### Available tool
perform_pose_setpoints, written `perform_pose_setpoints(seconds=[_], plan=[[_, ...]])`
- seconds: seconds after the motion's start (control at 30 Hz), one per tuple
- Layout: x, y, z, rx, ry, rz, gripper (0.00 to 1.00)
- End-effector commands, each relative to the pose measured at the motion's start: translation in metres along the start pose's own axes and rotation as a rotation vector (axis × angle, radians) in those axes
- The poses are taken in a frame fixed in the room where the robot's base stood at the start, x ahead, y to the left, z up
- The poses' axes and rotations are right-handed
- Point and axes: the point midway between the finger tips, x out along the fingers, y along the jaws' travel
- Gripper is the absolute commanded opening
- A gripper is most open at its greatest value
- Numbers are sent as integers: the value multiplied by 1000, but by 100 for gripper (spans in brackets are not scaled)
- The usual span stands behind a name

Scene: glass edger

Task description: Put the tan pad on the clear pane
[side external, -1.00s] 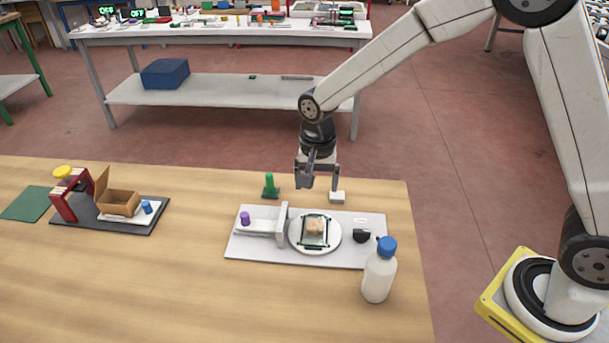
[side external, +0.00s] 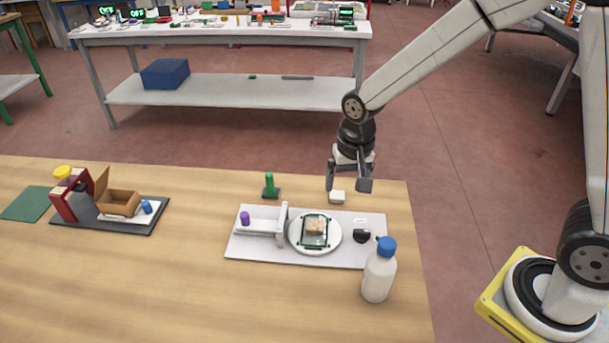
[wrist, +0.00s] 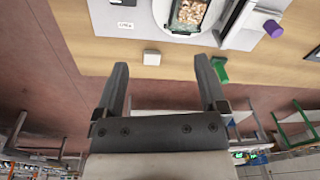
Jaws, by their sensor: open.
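The tan pad (side external: 315,225) lies on top of the clear pane (side external: 314,242), which shows as a dark-edged rectangle on the round white turntable (side external: 297,241). In the wrist view the speckled tan pad (wrist: 189,13) sits at the top edge, partly cut off, within the dark edge of the pane. My gripper (side external: 348,187) is open and empty. It is above the far side of the table, behind and to the right of the turntable. Its two fingers are spread apart in the wrist view (wrist: 160,75).
The grey machine base (side external: 262,255) carries a purple knob (side external: 245,218) and a black knob (side external: 361,236). A white block (side external: 337,197) lies near my gripper. A green-handled stamp (side external: 270,188) and a blue-capped bottle (side external: 378,275) stand nearby. A cardboard box (side external: 119,203) is at left.

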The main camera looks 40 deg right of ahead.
Motion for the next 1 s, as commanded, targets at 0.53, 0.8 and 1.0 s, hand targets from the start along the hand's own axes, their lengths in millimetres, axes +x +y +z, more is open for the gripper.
perform_pose_setpoints(seconds=[0.53,0.8,1.0], plan=[[-12,94,64,-487,144,-28,91],[-11,96,67,-506,148,-27,91],[-11,96,67,-505,148,-27,91]])
